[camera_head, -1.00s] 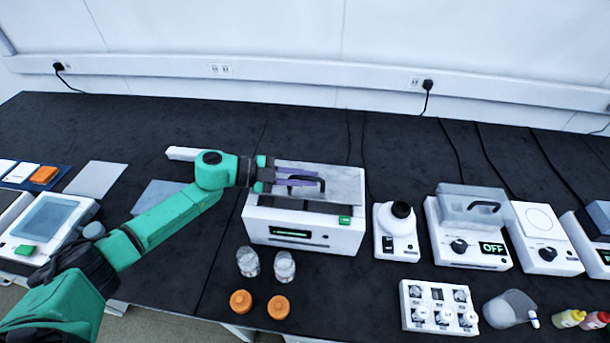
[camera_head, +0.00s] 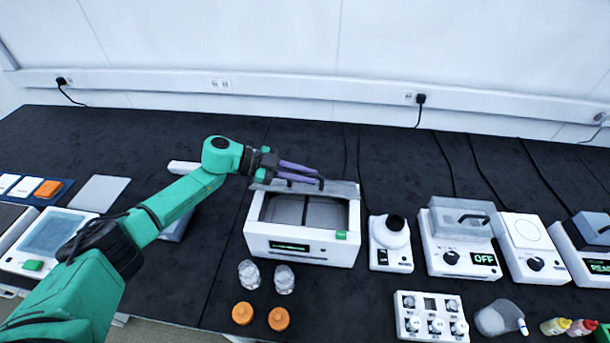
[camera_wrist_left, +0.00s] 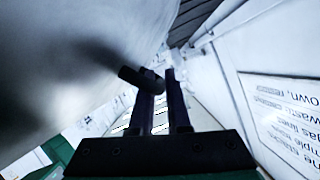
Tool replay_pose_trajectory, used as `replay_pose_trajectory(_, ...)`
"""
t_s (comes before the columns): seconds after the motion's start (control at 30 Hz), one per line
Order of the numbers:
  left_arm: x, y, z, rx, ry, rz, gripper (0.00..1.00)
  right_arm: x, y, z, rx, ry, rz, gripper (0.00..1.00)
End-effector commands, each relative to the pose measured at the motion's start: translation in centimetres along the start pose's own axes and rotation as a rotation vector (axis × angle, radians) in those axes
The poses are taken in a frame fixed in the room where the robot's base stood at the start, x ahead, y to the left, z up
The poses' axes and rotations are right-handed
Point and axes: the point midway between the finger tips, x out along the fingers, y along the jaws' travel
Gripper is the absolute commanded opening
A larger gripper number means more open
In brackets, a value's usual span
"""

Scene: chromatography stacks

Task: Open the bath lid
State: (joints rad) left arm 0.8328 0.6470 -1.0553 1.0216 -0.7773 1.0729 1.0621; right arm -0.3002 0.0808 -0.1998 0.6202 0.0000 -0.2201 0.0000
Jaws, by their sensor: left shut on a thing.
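The white bath (camera_head: 330,252) stands in the middle of the bench with a green display on its front. Its top is open at the front, and the dark interior (camera_head: 305,210) with a divider shows. The grey lid (camera_head: 345,188) is raised and tilted up at the bath's back edge. My left gripper (camera_head: 319,177) is shut on the lid's black handle, above the back of the bath. In the left wrist view the fingers (camera_wrist_left: 164,75) are close around the handle (camera_wrist_left: 136,77), beside the blurred lid surface (camera_wrist_left: 70,60). My right gripper is not in view.
Two clear jars (camera_head: 266,277) and two orange caps (camera_head: 260,316) are in front of the bath. A small white device (camera_head: 389,250) stands close to its right. Further right is a lidded unit reading OFF (camera_head: 460,262). A white vial rack (camera_head: 430,335) is at the front right.

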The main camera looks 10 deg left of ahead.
Motion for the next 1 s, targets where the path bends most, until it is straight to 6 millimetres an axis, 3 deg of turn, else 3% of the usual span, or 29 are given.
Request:
replay_pose_trajectory(0.1,0.0,0.0,0.0,0.000,0.001,-0.001,0.00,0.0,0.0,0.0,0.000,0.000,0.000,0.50)
replay_pose_trajectory(0.13,0.0,0.0,0.0,0.000,0.001,-0.001,0.26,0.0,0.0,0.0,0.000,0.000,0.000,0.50)
replay_pose_trajectory(0.57,-0.8,0.0,0.2,0.001,-0.001,-0.002,0.27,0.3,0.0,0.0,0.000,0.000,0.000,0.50)
replay_pose_trajectory(0.77,-4.2,0.1,0.5,0.001,-0.003,-0.004,0.27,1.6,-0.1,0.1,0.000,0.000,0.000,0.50)
replay_pose_trajectory(1.0,-9.7,0.1,0.5,0.003,-0.003,-0.004,0.27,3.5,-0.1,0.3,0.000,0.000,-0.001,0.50)
